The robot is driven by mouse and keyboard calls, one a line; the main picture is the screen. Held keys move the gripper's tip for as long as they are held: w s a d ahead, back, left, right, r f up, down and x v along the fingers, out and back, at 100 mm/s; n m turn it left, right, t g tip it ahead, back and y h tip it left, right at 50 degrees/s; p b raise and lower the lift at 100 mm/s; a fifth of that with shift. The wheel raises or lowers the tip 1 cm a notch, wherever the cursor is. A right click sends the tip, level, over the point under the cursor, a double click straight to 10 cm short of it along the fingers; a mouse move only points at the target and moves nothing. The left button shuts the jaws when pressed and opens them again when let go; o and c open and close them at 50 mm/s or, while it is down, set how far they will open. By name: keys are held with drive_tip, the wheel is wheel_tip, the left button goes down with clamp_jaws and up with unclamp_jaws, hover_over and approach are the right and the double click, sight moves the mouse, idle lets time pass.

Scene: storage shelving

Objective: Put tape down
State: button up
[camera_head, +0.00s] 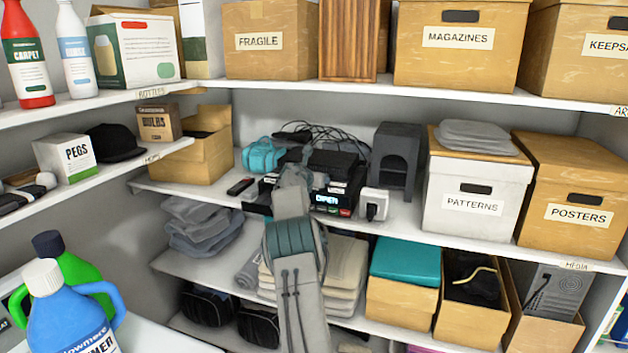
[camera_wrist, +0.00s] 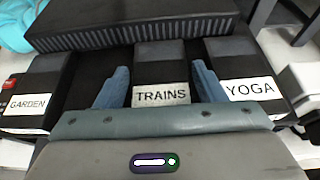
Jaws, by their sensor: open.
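A black tape labelled TRAINS (camera_wrist: 161,94) lies between the two blue-grey fingers of my gripper (camera_wrist: 160,72) in the wrist view. The fingers stand apart, one on each side of it, and a gap shows on the left side. A tape labelled GARDEN (camera_wrist: 27,104) lies to the left and one labelled YOGA (camera_wrist: 250,89) to the right. In the head view my gripper (camera_head: 296,174) is over the middle shelf, at the dark stack of devices. My arm hides part of that stack, and the TRAINS tape cannot be made out there.
A ribbed black device (camera_wrist: 130,22) lies just behind the tapes. Around the stack are a teal bundle (camera_head: 263,155), loose cables (camera_head: 325,138), a white plug adapter (camera_head: 373,203) and a dark grey stand (camera_head: 396,155). A white PATTERNS box (camera_head: 472,185) stands farther right. The shelf above (camera_head: 380,89) overhangs.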

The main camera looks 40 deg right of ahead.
drive_tip(key=shift+r, duration=0.2)
drive_tip(key=shift+a, duration=0.2)
drive_tip(key=b+v, duration=0.5)
drive_tip(key=v, duration=0.6)
drive_tip(key=shift+s+a, duration=0.2)
drive_tip(key=shift+a, duration=0.05)
drive_tip(key=shift+r, duration=0.1)
